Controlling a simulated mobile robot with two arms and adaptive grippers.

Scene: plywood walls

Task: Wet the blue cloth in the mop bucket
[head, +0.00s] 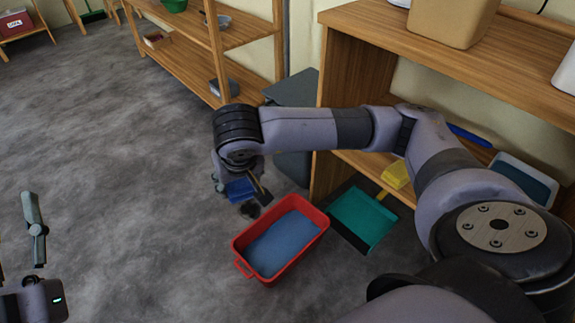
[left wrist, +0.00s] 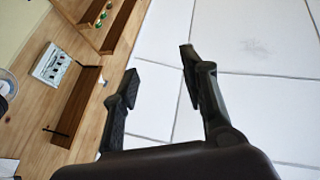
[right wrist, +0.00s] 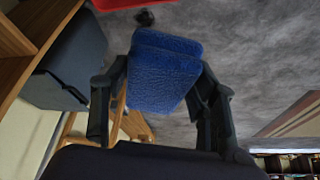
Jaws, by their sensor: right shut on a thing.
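The blue cloth (head: 240,189) is a thick folded pad held between the fingers of my right gripper (head: 252,187); it fills the gap between them in the right wrist view (right wrist: 160,70). The red mop bucket (head: 322,229), a rectangular tub with blue water, stands on the floor below and to the right of the cloth in the head view. The cloth is apart from the bucket, outside its back left rim. A strip of red shows at the top left of the right wrist view. My left gripper (left wrist: 155,90) is open and empty, away from the bucket.
A teal dustpan (head: 362,218) lies right of the bucket, before a wooden shelf (head: 345,60) with a yellow item (head: 396,175). A grey bin (head: 293,90) stands behind my right arm. A small dark thing (right wrist: 145,17) shows beyond the cloth. Floor on the left is clear.

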